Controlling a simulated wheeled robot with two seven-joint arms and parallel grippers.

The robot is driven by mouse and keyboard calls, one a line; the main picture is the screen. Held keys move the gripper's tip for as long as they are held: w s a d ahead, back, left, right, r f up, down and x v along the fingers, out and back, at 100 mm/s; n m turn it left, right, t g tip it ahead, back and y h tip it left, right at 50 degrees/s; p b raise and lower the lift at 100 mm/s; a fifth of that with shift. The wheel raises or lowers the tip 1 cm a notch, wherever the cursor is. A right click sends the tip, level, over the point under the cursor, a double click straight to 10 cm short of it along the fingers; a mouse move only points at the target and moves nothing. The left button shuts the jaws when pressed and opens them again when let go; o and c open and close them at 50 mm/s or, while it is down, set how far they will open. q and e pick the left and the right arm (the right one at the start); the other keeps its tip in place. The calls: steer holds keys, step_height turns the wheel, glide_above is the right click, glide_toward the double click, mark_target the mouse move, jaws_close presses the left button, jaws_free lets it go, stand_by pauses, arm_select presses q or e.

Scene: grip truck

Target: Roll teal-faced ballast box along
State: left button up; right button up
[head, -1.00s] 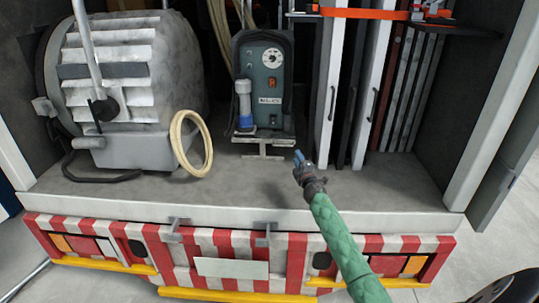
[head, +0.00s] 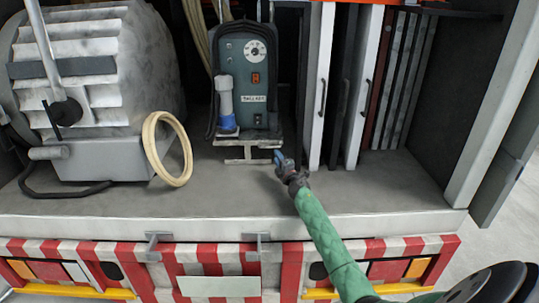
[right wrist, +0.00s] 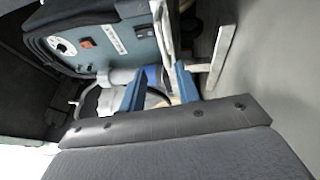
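The teal-faced ballast box (head: 240,85) stands upright on the truck's load floor, with a dial, an orange switch and a white label. A pale T-shaped bar (head: 248,161) sticks out low at its front. My right gripper (head: 279,157) is at the right end of this bar. In the right wrist view my two blue fingers (right wrist: 159,88) are open, with a clear gap between them. The right-hand finger overlaps part of the pale bar (right wrist: 218,62); I cannot tell whether they touch. The box's teal face (right wrist: 125,45) fills the upper left there. My left gripper is not in view.
A large grey ribbed machine (head: 95,90) and a cream hose loop (head: 166,150) stand left of the box. White upright panels (head: 320,85) with black handles stand close on its right. The load floor (head: 335,195) in front is clear, ending above the red-white striped bumper (head: 205,255).

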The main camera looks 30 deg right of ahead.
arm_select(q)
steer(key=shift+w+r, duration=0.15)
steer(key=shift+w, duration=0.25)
arm_select(e)
steer(key=f+x, duration=0.1)
steer(key=x, duration=0.6)
steer(key=shift+w, duration=0.45)
steer(key=shift+r, duration=0.15)
steer(key=shift+c, duration=0.2)
jaws_close()
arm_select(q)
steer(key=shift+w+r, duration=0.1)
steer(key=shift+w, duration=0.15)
